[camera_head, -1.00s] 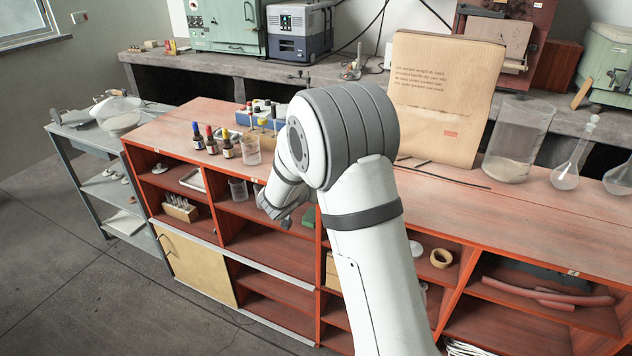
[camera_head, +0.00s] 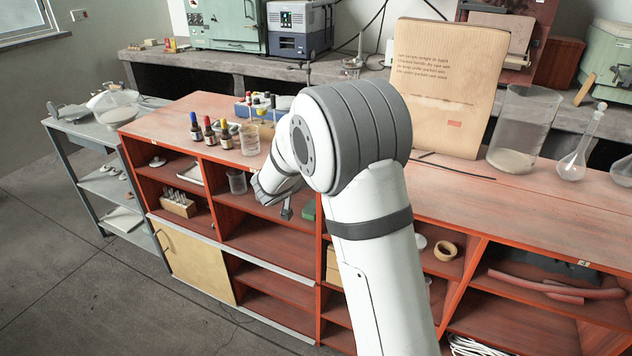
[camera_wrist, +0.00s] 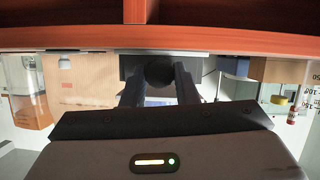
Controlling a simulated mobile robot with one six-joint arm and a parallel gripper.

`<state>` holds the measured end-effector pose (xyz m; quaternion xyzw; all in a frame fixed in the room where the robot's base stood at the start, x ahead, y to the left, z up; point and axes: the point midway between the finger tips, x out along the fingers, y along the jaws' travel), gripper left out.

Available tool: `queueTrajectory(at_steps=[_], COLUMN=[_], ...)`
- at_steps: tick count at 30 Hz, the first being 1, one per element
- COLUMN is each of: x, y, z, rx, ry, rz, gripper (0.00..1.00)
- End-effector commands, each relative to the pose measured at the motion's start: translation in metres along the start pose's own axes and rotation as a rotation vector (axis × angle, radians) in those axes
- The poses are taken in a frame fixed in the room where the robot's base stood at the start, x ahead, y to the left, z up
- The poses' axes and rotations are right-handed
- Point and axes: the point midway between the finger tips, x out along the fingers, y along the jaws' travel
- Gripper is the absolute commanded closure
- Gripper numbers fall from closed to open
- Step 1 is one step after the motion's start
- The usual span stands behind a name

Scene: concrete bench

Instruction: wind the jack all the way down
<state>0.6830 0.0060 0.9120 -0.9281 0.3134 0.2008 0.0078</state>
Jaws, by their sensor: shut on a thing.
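My gripper (camera_head: 287,212) is low in front of the red shelf unit, below its top, in the head view. In the wrist view its two dark fingers (camera_wrist: 159,88) are shut on a dark round knob (camera_wrist: 159,74), one finger on each side. I take this knob to be the jack's winding knob. Grey and dark parts show behind it, mostly hidden by the fingers. The jack's plates and height cannot be made out. In the head view my arm covers that part of the shelves.
The red shelf unit (camera_head: 440,205) has open compartments around my gripper. Dropper bottles (camera_head: 210,132) and a glass beaker (camera_head: 249,139) stand on its top to the left. A large beaker (camera_head: 525,128) and flasks stand at the right. A red board edge (camera_wrist: 220,38) crosses the wrist view.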

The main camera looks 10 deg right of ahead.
Motion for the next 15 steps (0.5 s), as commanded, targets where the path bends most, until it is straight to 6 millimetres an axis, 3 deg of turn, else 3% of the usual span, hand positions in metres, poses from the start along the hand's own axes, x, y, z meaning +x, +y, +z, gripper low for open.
queueTrajectory(at_steps=[15], x=[0.0005], y=[-0.0013], z=[0.002], rx=[-0.257], ry=[-0.005], rz=[0.108], gripper=[0.96])
